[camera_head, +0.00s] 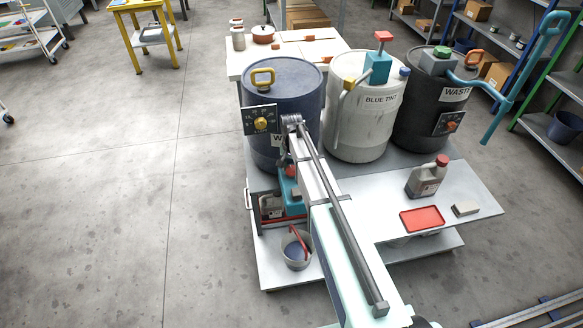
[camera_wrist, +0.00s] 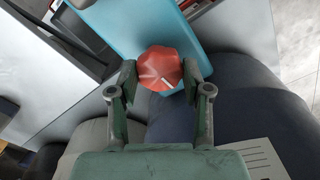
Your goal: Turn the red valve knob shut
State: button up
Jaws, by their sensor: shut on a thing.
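The red valve knob (camera_wrist: 158,66) is a faceted red cap with a short white line on its face, pointing to the lower right in the wrist view. It sits at the end of a light-blue body (camera_wrist: 130,25). My gripper (camera_wrist: 160,79) is shut on the knob, with one fingertip at its left side and one at its right. In the head view, the teal body (camera_head: 291,196) shows beside the blue drum, partly behind my arm. My arm hides most of the knob and the gripper there.
A blue drum (camera_head: 282,103), a white "BLUE TINT" drum (camera_head: 366,117) and a dark waste drum (camera_head: 424,122) stand on the bench. A jug (camera_head: 427,178), red tray (camera_head: 422,218) and small block (camera_head: 466,209) lie to the right. A bucket (camera_head: 296,252) stands below left.

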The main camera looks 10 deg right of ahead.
aim_at(292, 169)
jog(key=shift+m, duration=0.6)
jog(key=o, duration=1.2)
jog(key=shift+c, duration=0.2)
notch_tip(292, 169, up, 12)
